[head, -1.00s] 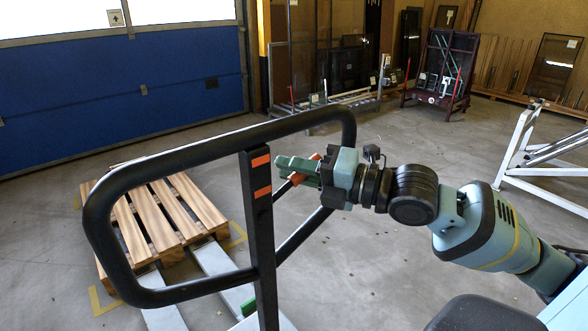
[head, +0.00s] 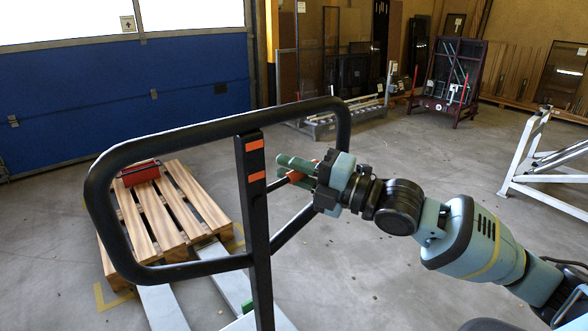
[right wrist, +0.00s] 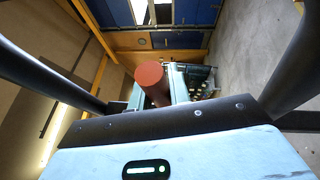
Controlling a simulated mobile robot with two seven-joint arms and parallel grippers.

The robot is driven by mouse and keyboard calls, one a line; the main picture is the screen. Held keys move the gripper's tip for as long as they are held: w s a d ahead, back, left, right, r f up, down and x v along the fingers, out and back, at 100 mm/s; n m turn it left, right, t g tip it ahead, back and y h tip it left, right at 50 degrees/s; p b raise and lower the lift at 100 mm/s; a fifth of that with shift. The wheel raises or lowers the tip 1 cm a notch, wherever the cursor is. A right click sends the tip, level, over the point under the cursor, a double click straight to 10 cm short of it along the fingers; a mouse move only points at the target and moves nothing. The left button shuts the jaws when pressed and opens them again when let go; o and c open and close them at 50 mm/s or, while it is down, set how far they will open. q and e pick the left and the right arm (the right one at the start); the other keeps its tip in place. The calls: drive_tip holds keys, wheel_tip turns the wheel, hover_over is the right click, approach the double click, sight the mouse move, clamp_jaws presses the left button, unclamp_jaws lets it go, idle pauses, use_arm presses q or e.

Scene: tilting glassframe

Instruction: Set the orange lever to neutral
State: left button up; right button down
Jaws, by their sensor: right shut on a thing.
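The orange lever (head: 296,177) sits at the black handle frame, just right of its upright post (head: 254,215). My right gripper (head: 290,170) reaches it from the right and is shut on it, with its green fingers around the lever. The fingers and palm hide part of the lever. In the right wrist view the lever's round orange-red end (right wrist: 149,75) stands between the two fingers. My left gripper is out of view.
A wooden pallet (head: 165,215) with a red object (head: 140,173) on it lies beyond the frame, on light metal forks (head: 160,305). A white metal stand (head: 520,160) is at the right. Glass racks (head: 450,75) stand at the back. The floor between is open.

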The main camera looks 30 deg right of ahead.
drive_tip(key=shift+w+f+m+t, duration=0.2)
drive_tip(key=shift+f+m+t, duration=0.1)
drive_tip(key=shift+f, duration=0.1)
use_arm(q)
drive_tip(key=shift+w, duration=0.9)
use_arm(e)
drive_tip(key=shift+f+m, duration=0.15)
drive_tip(key=shift+m, duration=0.15)
drive_tip(key=c, duration=1.3)
unclamp_jaws()
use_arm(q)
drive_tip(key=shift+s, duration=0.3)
use_arm(e)
drive_tip(key=shift+s+d, duration=0.1)
